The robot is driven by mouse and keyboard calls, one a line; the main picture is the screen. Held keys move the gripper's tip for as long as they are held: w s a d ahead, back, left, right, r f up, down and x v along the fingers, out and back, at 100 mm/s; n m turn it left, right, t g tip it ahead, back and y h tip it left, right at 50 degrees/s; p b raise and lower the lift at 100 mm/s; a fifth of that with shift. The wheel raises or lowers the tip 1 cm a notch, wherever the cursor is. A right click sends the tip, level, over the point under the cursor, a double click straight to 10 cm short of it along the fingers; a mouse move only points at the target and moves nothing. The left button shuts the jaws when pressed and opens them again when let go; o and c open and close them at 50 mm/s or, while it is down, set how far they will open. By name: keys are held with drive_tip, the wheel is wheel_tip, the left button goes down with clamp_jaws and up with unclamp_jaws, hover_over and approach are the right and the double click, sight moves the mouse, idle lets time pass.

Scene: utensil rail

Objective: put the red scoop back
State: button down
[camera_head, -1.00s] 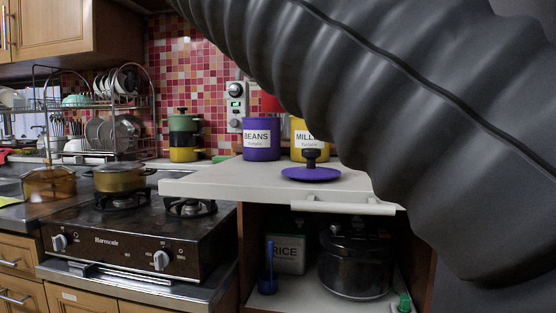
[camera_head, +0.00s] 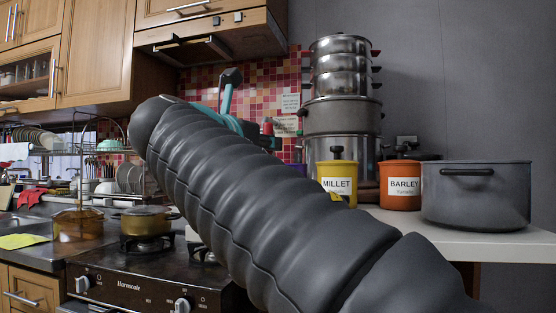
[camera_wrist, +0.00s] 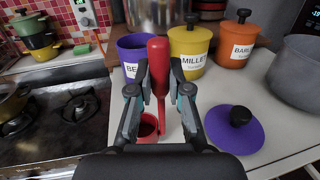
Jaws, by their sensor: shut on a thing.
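In the wrist view my gripper (camera_wrist: 159,78) is shut on the red scoop (camera_wrist: 157,52) by its handle. The handle stands up between the fingers and the round bowl hangs below, above or near the white counter. The purple canister labelled BEANS (camera_wrist: 130,54) stands just behind the scoop, partly hidden by it and the left finger. Its top looks open. A purple lid with a black knob (camera_wrist: 232,133) lies on the counter to the right. In the head view my arm hides most of the gripper (camera_head: 236,112).
The yellow MILLET canister (camera_head: 337,182) and orange BARLEY canister (camera_head: 402,188) stand lidded to the right. A large grey pot (camera_head: 478,192) is further right, with stacked steel pots (camera_head: 341,115) behind. The stove (camera_head: 150,275) is left. Free counter lies around the lid.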

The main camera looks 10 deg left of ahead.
drive_tip(key=shift+f, duration=1)
drive_tip(key=c, duration=1.1)
unclamp_jaws()
drive_tip(key=v, duration=1.2)
